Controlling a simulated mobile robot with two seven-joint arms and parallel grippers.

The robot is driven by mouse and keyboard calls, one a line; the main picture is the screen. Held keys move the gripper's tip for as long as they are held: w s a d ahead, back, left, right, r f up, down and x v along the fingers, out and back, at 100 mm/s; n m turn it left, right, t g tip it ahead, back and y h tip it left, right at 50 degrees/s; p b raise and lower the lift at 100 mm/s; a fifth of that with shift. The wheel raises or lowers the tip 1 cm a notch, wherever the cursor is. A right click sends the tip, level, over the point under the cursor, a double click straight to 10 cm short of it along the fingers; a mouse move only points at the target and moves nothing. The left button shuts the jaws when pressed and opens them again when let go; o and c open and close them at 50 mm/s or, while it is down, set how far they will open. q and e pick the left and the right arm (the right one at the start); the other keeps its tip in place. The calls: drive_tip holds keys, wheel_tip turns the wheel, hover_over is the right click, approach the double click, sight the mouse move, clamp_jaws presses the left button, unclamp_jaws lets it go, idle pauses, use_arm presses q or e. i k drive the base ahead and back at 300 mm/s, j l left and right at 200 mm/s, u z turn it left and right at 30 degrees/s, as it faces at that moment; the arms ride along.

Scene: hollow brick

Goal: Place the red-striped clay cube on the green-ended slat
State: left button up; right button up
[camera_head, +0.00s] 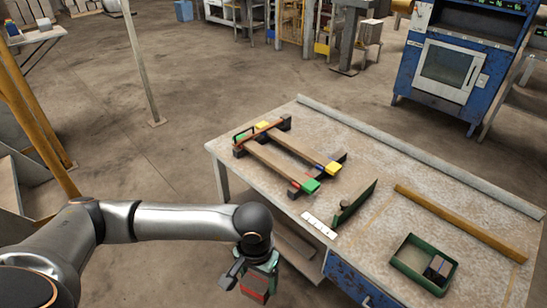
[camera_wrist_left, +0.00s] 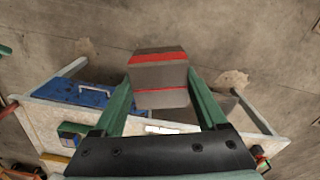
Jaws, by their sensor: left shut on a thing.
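The clay cube is grey-brown with red stripes (camera_wrist_left: 158,75), and it sits between the fingers in the left wrist view. In the head view its reddish lower part (camera_head: 255,292) shows below the fingers. My left gripper (camera_head: 260,275) is shut on it, off the near left side of the table, in front of the slats. The green-ended slat (camera_head: 276,164) lies on the table on dark supports, with a green end near me and another at the far end. A yellow-ended slat (camera_head: 304,148) runs beside it. My right gripper is not in view.
An orange-red bar (camera_head: 258,131) crosses the slats' far ends. A dark green upright plate (camera_head: 356,203) stands right of the slats. A green tray (camera_head: 404,268) holds dark blocks, and a wooden bar (camera_head: 460,222) lies behind it. The table's near edge lies between gripper and slats.

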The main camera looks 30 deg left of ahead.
sight(281, 164)
drive_tip(key=i+j+z, duration=0.1)
drive_tip(key=i+j, duration=0.3)
drive_tip(key=j, duration=0.25)
drive_tip(key=i+j+z, duration=0.15)
drive_tip(key=i+j, duration=0.25)
drive_tip(key=j, duration=0.25)
drive_tip(key=i+j+z, duration=0.15)
drive_tip(key=j, duration=0.2)
drive_tip(key=i+j, duration=0.2)
drive_tip(key=j, duration=0.15)
drive_tip(key=i+j+z, duration=0.15)
drive_tip(key=j, duration=0.2)
